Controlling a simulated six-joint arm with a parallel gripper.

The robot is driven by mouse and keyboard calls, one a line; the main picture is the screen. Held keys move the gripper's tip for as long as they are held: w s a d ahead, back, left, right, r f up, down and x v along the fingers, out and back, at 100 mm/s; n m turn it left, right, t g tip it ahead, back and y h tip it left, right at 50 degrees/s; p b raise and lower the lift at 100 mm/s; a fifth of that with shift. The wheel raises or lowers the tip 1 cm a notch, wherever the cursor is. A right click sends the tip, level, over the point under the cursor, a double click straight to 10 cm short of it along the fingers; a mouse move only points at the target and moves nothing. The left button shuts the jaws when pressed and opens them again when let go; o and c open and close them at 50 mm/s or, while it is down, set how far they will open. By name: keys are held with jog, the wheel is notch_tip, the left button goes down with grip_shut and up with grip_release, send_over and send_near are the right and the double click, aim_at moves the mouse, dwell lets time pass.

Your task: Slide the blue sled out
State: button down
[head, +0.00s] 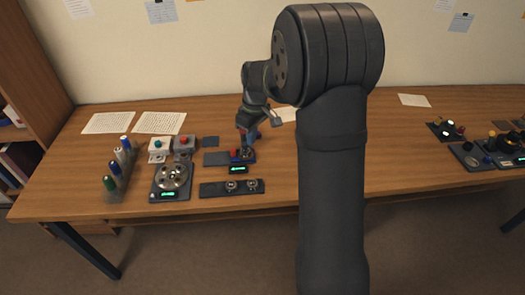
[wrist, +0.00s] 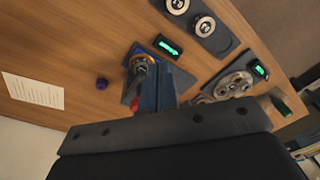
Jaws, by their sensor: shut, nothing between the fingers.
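The blue sled (head: 248,156) appears as a small dark blue block on a low dark base left of centre on the bench. A red knob (head: 234,154) stands beside it. In the wrist view, an orange and blue ring (wrist: 141,62) and a red part (wrist: 134,104) show by my fingers; which belong to the sled I cannot tell. My gripper (head: 243,147) points down right at this unit, fingers shut and empty. In the wrist view my gripper (wrist: 152,78) hides much of the unit. Whether it touches the sled is unclear.
A green display (head: 237,169) and a dark plate with two round parts (head: 232,187) lie in front. A round metal disc unit (head: 172,177) and a rack of coloured handles (head: 119,168) stand left.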

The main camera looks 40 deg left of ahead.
aim_at(254, 156)
jog(key=w+d+f+m+g+y, duration=0.2)
jog(key=w+d+f+m+y, duration=0.1)
jog(key=w+m, duration=0.3)
jog(key=w+d+f+m+g+y, duration=0.2)
jog(key=w+d+f+m+y, duration=0.1)
jog(key=w+m, duration=0.3)
jog(key=shift+w+d+f+y, duration=0.15)
jog(key=shift+w+d+y, duration=0.5)
jog(key=shift+d, duration=0.2)
jog(key=x, duration=0.9)
jog(key=shift+s+a+f, duration=0.15)
jog(key=shift+s+f, duration=0.1)
jog(key=shift+s, duration=0.1)
jog(key=s+a, duration=0.2)
jog(key=a, duration=0.1)
jog(key=shift+s+a, duration=0.15)
jog(key=shift+a, duration=0.15)
